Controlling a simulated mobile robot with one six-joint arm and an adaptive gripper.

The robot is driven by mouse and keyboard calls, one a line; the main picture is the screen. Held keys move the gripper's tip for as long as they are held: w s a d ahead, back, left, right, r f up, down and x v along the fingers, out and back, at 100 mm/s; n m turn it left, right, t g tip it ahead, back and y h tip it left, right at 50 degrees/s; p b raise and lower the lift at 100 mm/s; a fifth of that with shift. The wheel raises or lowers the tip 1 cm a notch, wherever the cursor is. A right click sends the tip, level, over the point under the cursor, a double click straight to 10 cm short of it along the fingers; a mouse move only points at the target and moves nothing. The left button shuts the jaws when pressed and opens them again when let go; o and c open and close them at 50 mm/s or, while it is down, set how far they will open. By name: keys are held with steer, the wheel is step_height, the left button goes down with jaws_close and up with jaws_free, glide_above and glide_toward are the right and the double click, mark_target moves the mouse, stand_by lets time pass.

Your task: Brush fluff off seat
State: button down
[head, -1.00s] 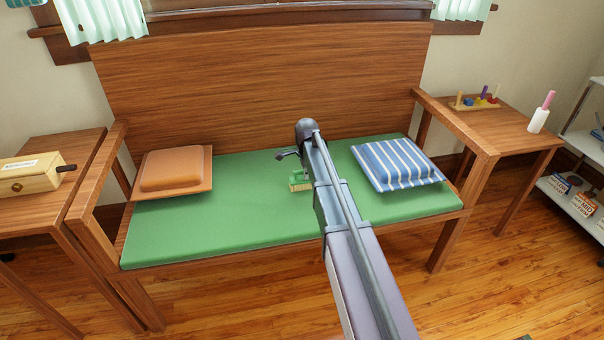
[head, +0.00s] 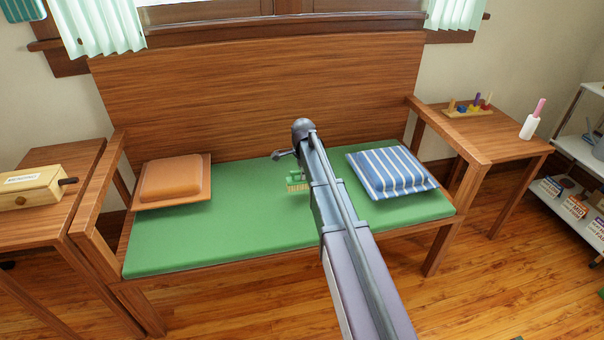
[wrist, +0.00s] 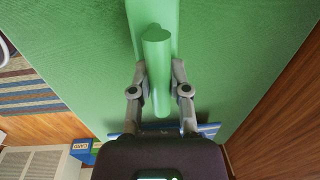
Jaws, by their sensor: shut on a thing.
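The green seat pad (head: 225,225) covers the wooden bench. My gripper (wrist: 160,72) is shut on the handle of a green brush (wrist: 157,85), seen from above in the wrist view. In the head view the brush (head: 297,186) shows its pale bristles pointing down, over the middle of the seat toward the backrest. My arm partly hides it, and I cannot tell if the bristles touch the pad. I cannot make out any fluff on the visible part of the pad; some of the seat is hidden behind my arm.
An orange cushion (head: 174,182) lies at the seat's left end and a blue-striped cushion (head: 390,171) at its right, near my arm. The backrest (head: 220,100) and wooden armrests bound the seat. Side tables stand at both ends. The seat's left middle is clear.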

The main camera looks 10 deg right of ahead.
steer(key=shift+r+p, duration=0.7)
steer(key=shift+r, duration=0.25)
steer(key=shift+r, duration=0.1)
steer(key=shift+r+p, duration=1.4)
steer(key=shift+p, duration=0.1)
